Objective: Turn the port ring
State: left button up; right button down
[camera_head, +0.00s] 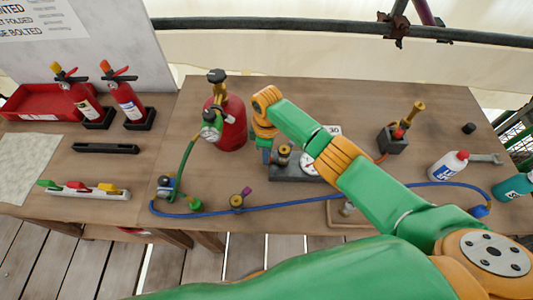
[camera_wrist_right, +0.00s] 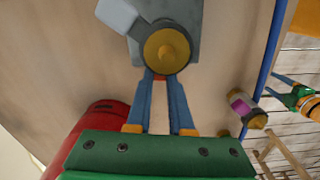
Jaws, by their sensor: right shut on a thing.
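The port ring (camera_wrist_right: 160,25) appears to be the dark grey collar around a round brass cap (camera_wrist_right: 167,50) in the right wrist view. A pale block sticks out from it at the upper left. My right gripper (camera_wrist_right: 160,78) is shut at the collar's near edge, with a small reddish piece between its fingertips. In the head view the right gripper (camera_head: 267,157) reaches down beside the grey block fixture (camera_head: 290,178), which carries a brass-capped port (camera_head: 283,153) and a white dial (camera_head: 308,166). My arm hides part of the fixture.
A red cylinder (camera_head: 232,128) with a gauge stands close left of the gripper. A blue hose (camera_head: 300,202) runs along the front of the table. Two small extinguishers (camera_head: 128,101) stand at left. A white bottle (camera_head: 446,168) stands at right.

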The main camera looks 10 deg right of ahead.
jog(key=c, duration=0.8)
grip_release()
notch_tip(320, 180, up, 7)
jog(key=shift+r, duration=0.1)
